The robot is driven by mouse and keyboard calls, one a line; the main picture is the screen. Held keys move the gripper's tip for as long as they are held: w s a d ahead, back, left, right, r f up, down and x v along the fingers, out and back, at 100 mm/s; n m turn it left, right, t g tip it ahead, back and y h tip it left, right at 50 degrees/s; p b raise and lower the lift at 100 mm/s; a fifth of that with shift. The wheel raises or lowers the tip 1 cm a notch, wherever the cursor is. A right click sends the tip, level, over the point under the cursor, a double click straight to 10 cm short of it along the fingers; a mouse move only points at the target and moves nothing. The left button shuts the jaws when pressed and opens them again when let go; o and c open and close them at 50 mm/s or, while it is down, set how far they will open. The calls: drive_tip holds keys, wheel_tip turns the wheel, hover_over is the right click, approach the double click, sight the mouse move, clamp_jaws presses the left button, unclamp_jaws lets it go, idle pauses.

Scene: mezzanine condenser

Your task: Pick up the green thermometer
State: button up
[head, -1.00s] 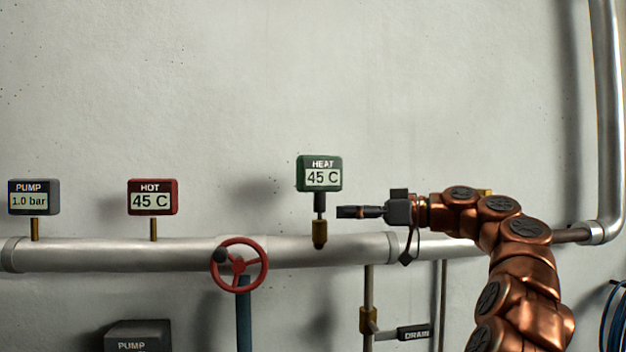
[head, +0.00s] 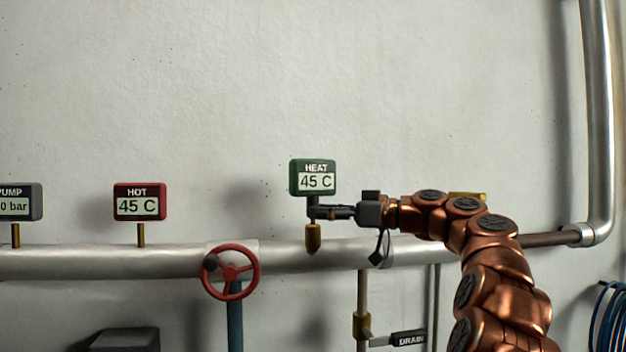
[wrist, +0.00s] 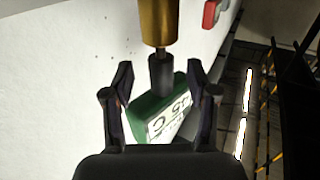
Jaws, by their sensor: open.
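The green thermometer (head: 313,177), labelled HEAT and reading 45 C, stands upright above the pipe on a dark stem over a brass fitting (head: 313,239). My gripper (head: 318,211) reaches in from the right at the height of the stem, just under the display. In the wrist view, the open fingers of my gripper (wrist: 163,95) lie on either side of the dark stem (wrist: 161,73) and the green body (wrist: 150,112). The brass fitting also shows there (wrist: 158,22). I cannot tell whether a finger touches the stem.
A red HOT gauge (head: 140,201) and a grey PUMP gauge (head: 20,202) stand to the left on the silver pipe (head: 110,261). A red valve wheel (head: 231,272) is below left. A DRAIN handle (head: 408,338) is below right. The wall above is clear.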

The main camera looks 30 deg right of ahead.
drive_tip(key=shift+p+x, duration=0.3)
drive_tip(key=shift+x, duration=1)
drive_tip(key=shift+c, duration=0.3)
clamp_jaws()
